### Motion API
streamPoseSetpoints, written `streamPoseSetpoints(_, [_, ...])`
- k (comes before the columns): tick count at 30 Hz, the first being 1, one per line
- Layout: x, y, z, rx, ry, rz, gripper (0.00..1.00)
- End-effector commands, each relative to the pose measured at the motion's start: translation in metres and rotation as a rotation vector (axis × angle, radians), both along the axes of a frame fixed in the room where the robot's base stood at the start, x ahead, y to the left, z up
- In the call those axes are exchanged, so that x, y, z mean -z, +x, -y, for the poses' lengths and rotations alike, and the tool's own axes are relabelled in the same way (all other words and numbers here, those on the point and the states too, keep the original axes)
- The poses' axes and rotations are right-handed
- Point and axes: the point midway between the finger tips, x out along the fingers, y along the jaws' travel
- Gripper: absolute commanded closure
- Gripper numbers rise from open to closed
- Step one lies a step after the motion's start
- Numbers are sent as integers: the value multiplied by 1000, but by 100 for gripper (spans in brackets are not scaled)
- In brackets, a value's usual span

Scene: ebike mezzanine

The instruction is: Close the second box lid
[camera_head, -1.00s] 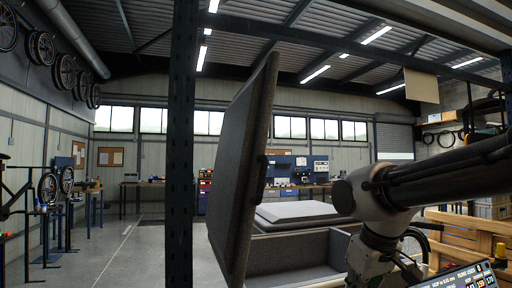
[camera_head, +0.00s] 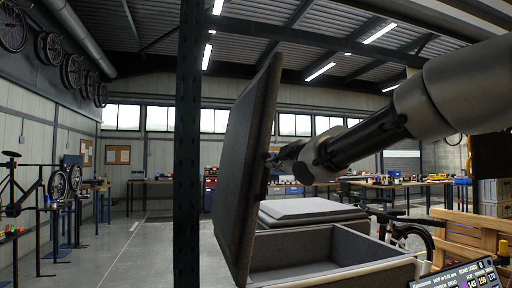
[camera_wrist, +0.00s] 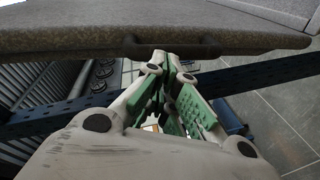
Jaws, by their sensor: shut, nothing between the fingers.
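A grey box (camera_head: 330,242) stands open in the head view. Its thick grey lid (camera_head: 238,165) is raised on the left, nearly upright and tilted slightly. My gripper (camera_head: 275,157) is at the lid's right-hand face, near its edge. In the wrist view the lid (camera_wrist: 70,37) spans the top, with a dark handle (camera_wrist: 205,49) on its edge. My gripper (camera_wrist: 166,58) has its fingers together, with the tips at or just beside the handle; contact cannot be told. A second grey box with a shut lid (camera_head: 308,209) sits behind the open one.
A dark blue post (camera_head: 187,150) stands close in front, left of the lid. Wooden slatted crates (camera_head: 470,235) and a bicycle (camera_head: 405,232) are at the right. A screen (camera_head: 462,277) is at lower right. Open floor (camera_head: 120,245) lies at left.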

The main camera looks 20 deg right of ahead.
Motion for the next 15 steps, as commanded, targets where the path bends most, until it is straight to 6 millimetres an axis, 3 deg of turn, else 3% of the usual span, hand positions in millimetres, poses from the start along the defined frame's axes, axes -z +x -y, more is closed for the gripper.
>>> streamPoseSetpoints(3, [-43,6,-27,-114,-130,178,100])
streamPoseSetpoints(6, [-60,6,-39,-158,-187,257,100])
streamPoseSetpoints(11, [-65,17,-46,-171,-202,279,100])
streamPoseSetpoints(15, [-66,41,-55,-170,-200,276,100])
